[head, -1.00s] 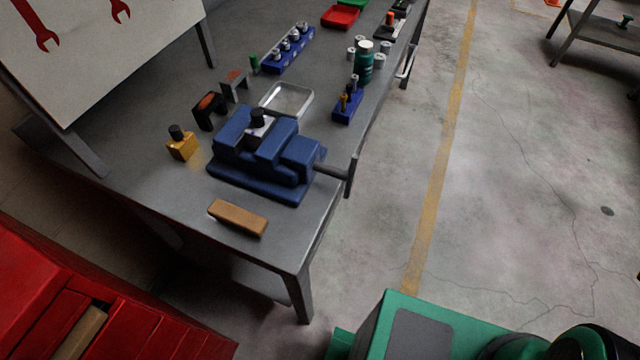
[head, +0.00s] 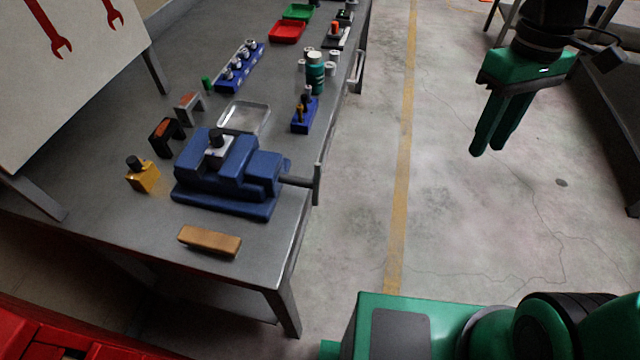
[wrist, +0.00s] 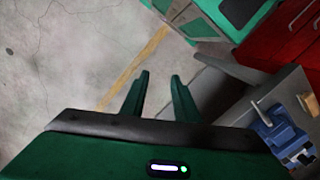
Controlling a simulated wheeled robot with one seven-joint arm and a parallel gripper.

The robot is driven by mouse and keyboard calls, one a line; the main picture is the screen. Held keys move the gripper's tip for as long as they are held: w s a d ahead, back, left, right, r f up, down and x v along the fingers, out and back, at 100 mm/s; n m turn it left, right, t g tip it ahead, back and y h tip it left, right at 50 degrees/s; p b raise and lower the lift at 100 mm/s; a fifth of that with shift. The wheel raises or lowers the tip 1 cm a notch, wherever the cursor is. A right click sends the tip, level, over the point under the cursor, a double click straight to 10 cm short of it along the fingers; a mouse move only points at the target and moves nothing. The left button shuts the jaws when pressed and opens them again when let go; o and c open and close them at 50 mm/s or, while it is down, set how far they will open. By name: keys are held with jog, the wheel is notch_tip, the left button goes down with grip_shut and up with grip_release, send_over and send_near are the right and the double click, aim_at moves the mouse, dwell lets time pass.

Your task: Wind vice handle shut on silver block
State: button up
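A blue vice (head: 230,175) stands near the front end of the grey bench. Its dark handle (head: 316,184) sticks out past the bench's right edge on a short screw. My gripper (head: 490,152) hangs over the open floor to the right, well apart from the handle. Its two green fingers also show in the wrist view (wrist: 160,90), spread with nothing between them. The vice shows at the wrist view's right edge (wrist: 280,130).
A tan wooden bar (head: 209,240) lies in front of the vice. A yellow block (head: 142,175) with a black knob stands left of it. A clear tray (head: 245,117) and a blue holder (head: 304,115) are behind. The floor right of the bench is clear.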

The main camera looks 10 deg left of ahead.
jog(key=a+n+g, duration=0.1)
jog(key=a+n, duration=0.6)
jog(key=a, duration=0.7)
jog(key=n+g, duration=0.1)
jog(key=n, duration=0.6)
send_near(318, 182)
notch_tip(318, 182, down, 3)
jog(key=x, duration=0.9)
jog(key=shift+s+f, duration=0.15)
jog(key=shift+f, duration=0.05)
grip_shut()
